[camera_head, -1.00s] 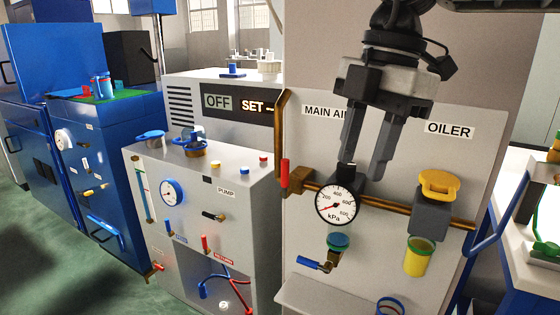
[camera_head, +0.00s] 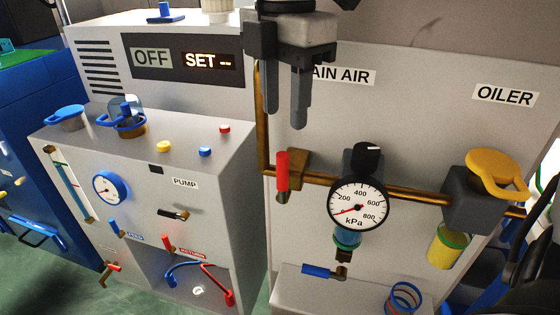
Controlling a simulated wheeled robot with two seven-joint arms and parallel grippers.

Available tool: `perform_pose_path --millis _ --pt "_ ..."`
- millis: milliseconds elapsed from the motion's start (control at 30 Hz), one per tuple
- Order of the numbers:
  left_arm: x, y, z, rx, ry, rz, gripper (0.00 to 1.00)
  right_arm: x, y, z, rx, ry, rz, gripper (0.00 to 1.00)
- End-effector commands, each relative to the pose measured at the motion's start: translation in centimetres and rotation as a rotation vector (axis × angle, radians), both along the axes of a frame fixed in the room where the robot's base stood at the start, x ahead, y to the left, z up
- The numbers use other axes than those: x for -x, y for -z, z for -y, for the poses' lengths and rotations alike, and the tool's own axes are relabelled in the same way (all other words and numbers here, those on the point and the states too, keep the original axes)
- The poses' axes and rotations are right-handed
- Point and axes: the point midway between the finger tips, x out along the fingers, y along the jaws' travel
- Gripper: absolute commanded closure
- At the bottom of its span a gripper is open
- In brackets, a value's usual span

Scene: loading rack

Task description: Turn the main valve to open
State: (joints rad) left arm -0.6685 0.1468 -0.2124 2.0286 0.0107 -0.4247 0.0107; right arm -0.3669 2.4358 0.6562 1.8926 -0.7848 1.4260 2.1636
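The main air valve has a red lever (camera_head: 282,170) that stands upright against a brass body (camera_head: 296,168). It sits on the brass pipe under the partly covered "MAIN AIR" label (camera_head: 344,76). My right gripper (camera_head: 285,120) points down above the lever, in front of the panel. Its two dark fingers are apart with nothing between them. The fingertips end a little above the lever's top and do not appear to touch it. The pressure gauge (camera_head: 358,205) right of the valve has its red needle at the low end. My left gripper is not in view.
A black knob (camera_head: 367,160) tops the gauge unit. The oiler (camera_head: 475,195) with a yellow cap stands to the right on the pipe. A blue lever (camera_head: 318,270) sits below. The grey pump box (camera_head: 215,160) is close on the left.

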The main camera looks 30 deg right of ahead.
Motion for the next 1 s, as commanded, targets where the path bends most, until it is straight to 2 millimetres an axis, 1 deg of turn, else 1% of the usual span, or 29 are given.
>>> perform_pose_path --millis 33,100,300,400,500,700,933,967,1000 --pt "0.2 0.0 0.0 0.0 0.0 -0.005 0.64 0.1 1.2 0.0 -0.002 -0.001 -0.007 0.61" --pt "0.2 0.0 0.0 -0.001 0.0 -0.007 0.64 0.1 2.8 0.0 -0.002 -0.001 -0.007 0.61" --pt "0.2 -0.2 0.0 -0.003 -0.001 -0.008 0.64 0.1 6.9 0.0 -0.002 0.001 -0.007 0.61" --pt "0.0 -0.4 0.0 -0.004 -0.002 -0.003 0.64 0.1 8.5 0.0 -0.003 0.001 -0.004 0.61" --pt "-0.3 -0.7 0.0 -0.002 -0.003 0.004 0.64 0.0 9.8 0.0 -0.002 0.002 -0.003 0.61" --pt "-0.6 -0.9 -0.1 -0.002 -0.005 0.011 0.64 0.0 10.8 0.0 -0.001 0.002 0.0 0.61" --pt "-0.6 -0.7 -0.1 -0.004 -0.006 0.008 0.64 0.0 10.9 0.0 -0.001 0.002 0.001 0.61" --pt "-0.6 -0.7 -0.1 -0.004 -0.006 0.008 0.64 0.0 10.9 0.0 -0.001 0.002 0.001 0.64" --pt "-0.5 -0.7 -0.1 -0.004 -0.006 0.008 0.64 0.0 10.9 0.0 -0.001 0.002 0.001 0.75"
